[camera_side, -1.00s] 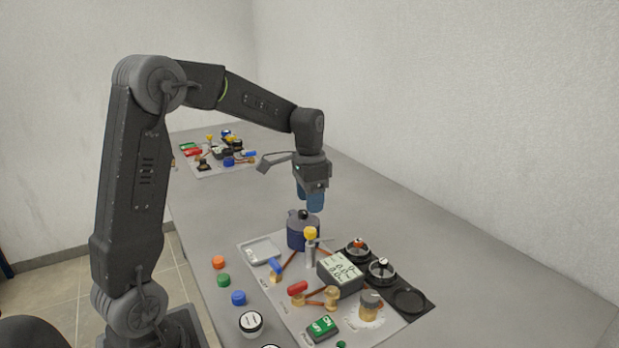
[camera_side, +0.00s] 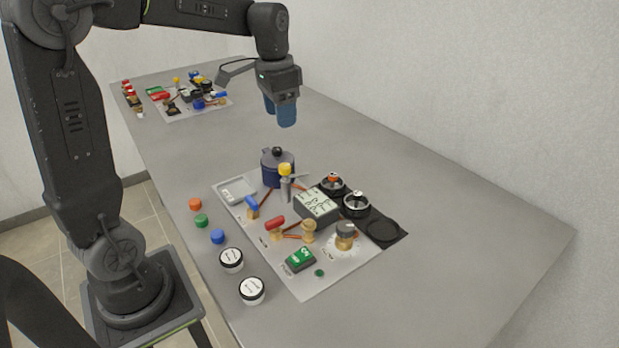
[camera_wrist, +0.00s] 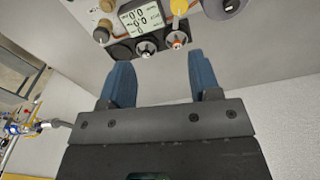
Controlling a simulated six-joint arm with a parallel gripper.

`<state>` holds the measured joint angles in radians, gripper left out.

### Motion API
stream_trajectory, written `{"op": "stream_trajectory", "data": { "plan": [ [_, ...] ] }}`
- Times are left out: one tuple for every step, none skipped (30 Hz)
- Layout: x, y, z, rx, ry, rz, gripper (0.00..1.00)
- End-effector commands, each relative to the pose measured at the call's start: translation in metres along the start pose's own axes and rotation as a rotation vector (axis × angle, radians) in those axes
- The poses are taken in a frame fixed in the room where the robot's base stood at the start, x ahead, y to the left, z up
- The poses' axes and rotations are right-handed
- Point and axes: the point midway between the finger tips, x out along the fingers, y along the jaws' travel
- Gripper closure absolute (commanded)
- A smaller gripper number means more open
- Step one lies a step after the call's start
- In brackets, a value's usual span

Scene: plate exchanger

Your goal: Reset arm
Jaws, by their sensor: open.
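My gripper (camera_side: 281,112) hangs in the air above the grey table, over and a little behind the dark blue lidded pot (camera_side: 272,168). Its blue fingers point down. In the wrist view my gripper (camera_wrist: 163,85) shows its two blue fingers spread apart with nothing between them. The gripper is open and touches nothing. The grey table (camera_side: 440,215) lies below it, with the panel (camera_side: 330,275) of fittings on it.
The panel bears a display box (camera_side: 317,207), a yellow-topped post (camera_side: 285,183), blue and red valve handles and a green switch (camera_side: 300,259). Coloured caps (camera_side: 201,221) and two white-topped jars (camera_side: 252,290) lie along the left edge. A second panel (camera_side: 190,108) lies farther back. The right side is clear.

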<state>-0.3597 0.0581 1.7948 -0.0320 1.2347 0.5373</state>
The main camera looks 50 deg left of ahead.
Motion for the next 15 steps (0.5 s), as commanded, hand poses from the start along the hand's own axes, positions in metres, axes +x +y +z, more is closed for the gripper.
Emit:
{"op": "stream_trajectory", "data": {
  "plan": [
    [-0.009, 0.020, 0.010, -0.003, 0.035, -0.020, 0.43],
    [-0.012, 0.030, 0.017, -0.013, 0.055, -0.029, 0.43],
    [-0.015, 0.045, 0.026, -0.024, 0.084, -0.042, 0.43],
    [-0.017, 0.055, 0.033, -0.032, 0.106, -0.050, 0.43],
    [-0.018, 0.065, 0.040, -0.042, 0.128, -0.056, 0.43],
    [-0.019, 0.077, 0.050, -0.054, 0.158, -0.064, 0.43],
    [-0.020, 0.086, 0.058, -0.062, 0.183, -0.068, 0.43],
    [-0.020, 0.094, 0.066, -0.071, 0.205, -0.071, 0.43],
    [-0.019, 0.105, 0.076, -0.083, 0.237, -0.074, 0.43],
    [-0.018, 0.112, 0.084, -0.091, 0.260, -0.074, 0.43],
    [-0.016, 0.119, 0.092, -0.100, 0.282, -0.074, 0.43],
    [-0.013, 0.127, 0.101, -0.111, 0.310, -0.071, 0.43],
    [-0.011, 0.132, 0.107, -0.118, 0.328, -0.069, 0.43],
    [-0.009, 0.136, 0.113, -0.126, 0.347, -0.066, 0.43],
    [-0.006, 0.141, 0.120, -0.134, 0.368, -0.062, 0.43]
  ]
}}
